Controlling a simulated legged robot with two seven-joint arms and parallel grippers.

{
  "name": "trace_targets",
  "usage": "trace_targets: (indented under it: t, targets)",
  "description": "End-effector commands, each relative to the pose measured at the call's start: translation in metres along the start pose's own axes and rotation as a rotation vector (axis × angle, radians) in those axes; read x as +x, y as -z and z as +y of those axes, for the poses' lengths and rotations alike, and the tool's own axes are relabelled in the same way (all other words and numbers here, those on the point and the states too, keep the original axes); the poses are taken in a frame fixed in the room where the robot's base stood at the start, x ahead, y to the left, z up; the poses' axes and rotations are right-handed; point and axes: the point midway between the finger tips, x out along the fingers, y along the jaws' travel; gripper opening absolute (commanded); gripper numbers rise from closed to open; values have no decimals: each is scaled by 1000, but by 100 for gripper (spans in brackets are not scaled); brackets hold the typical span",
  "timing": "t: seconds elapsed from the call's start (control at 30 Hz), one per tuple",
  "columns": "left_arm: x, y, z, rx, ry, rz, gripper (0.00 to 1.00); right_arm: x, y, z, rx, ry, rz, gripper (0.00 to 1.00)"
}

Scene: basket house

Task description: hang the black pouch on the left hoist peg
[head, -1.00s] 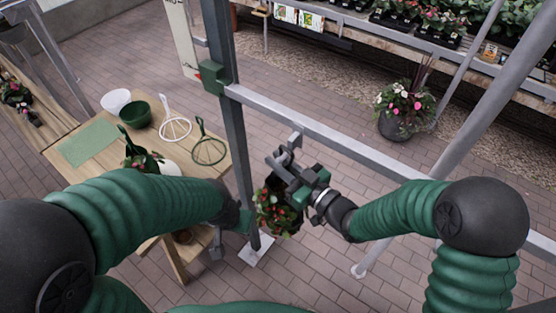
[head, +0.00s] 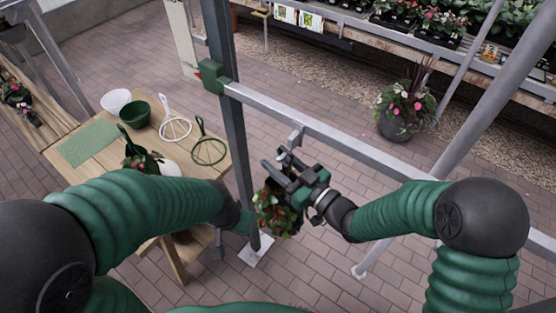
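A peg (head: 296,136) stands on the grey hoist bar (head: 345,146), a little right of the upright post. My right gripper (head: 277,168) is just below and left of this peg, in front of the bar. Red flowers with green leaves (head: 275,214) hang directly below the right gripper, above the floor. The dark pouch around them is mostly hidden, and I cannot tell how the fingers meet it. My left gripper (head: 243,222) is beside the post at the end of the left arm. Its fingers are not clear.
A wooden table (head: 95,168) at the left holds a green mat (head: 88,143), a white bowl (head: 116,101), a green bowl (head: 135,115), two ring-shaped hangers and another plant. A potted plant (head: 402,112) stands on open paving beyond the bar.

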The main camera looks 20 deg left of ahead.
Motion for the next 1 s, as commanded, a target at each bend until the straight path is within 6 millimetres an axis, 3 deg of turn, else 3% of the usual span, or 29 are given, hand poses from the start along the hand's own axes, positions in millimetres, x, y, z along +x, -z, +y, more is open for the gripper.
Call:
trace_targets:
  t: [0.2,0.33,0.77,0.83,1.0]
  targets:
    - [2,0,0,0,0,0,36,-2,-2,0,1,-1,-3,40]
    - [11,-2,0,0,0,0,36,-19,-4,1,-1,-2,-1,40]
    - [50,-12,0,0,0,0,36,-140,-5,2,-2,-7,0,40]
    - [25,-6,0,0,0,-2,36,-151,7,2,7,-3,-4,40]
    - [12,-2,0,0,0,1,36,-166,2,2,4,-1,-1,40]
